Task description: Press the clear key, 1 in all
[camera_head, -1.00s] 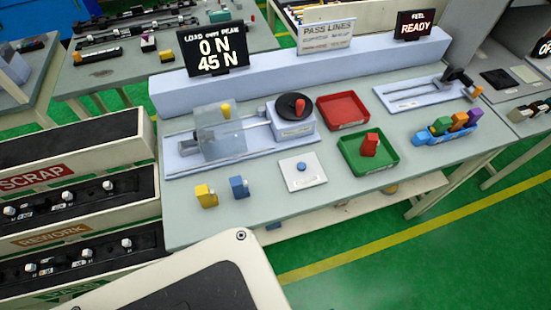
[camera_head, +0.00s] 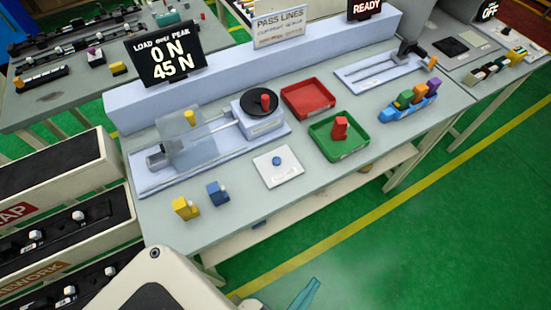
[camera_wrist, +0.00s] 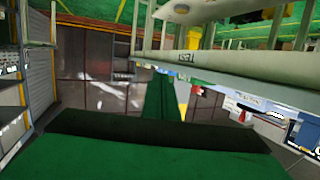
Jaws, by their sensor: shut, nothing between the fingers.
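A round blue button (camera_head: 276,160), which looks like the clear key, sits on a white square plate (camera_head: 288,179) at the front middle of the bench; its label is too small to read. The teal fingers of my gripper (camera_head: 306,295) show at the bottom edge of the head view, over the floor in front of the bench and well apart from the button. In the wrist view the green fingers (camera_wrist: 163,98) are together and empty. The button cannot be made out in the wrist view.
A display (camera_head: 166,54) reads 0 N and 45 N. A yellow block (camera_head: 186,207) and a blue block (camera_head: 217,193) stand left of the plate. A green tray (camera_head: 349,153) with a red block and a red tray (camera_head: 304,111) lie right and behind. Bench space around the plate is clear.

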